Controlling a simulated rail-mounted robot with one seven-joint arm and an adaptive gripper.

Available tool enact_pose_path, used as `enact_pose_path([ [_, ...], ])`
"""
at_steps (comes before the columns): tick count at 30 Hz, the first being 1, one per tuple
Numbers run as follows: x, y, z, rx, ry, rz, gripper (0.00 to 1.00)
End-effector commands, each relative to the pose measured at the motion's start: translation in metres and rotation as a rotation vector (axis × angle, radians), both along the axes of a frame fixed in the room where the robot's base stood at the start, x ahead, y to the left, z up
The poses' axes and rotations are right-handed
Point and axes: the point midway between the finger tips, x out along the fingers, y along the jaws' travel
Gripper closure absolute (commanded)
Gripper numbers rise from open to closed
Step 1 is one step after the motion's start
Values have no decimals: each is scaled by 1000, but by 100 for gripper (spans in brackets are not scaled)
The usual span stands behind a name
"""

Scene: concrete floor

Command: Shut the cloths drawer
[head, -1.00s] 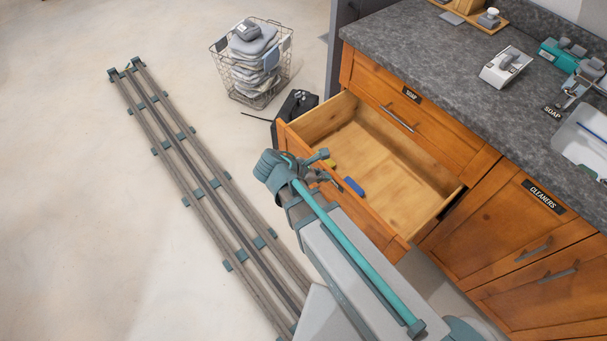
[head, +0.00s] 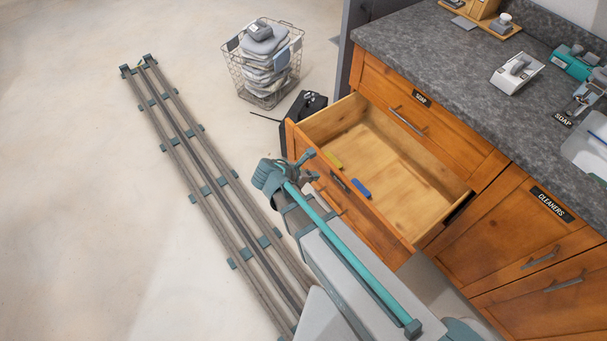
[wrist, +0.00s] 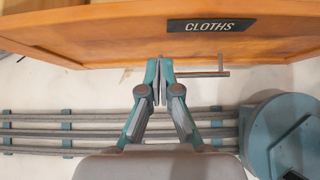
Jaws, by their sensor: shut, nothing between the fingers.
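The cloths drawer (head: 385,230) is a wooden drawer pulled well out from the cabinet, below the soap drawer. My gripper (wrist: 159,66) is shut and empty, outside the drawer front, beside the handle's left end in the wrist view. I cannot tell whether the fingertips touch the front or handle.
The soap drawer (head: 390,105) above is shut, as is the cleaners cabinet (head: 510,235). A wire basket of folded cloths (head: 264,75) and a black case (head: 300,112) stand on the floor beyond the drawer. The floor around the rail (head: 200,165) is clear.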

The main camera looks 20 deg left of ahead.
Motion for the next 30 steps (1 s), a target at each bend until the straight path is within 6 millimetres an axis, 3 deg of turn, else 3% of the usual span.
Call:
enact_pose_path([
  [9,30,-21,-1,1,0,-1,100],
  [30,37,-18,0,1,0,19,100],
])
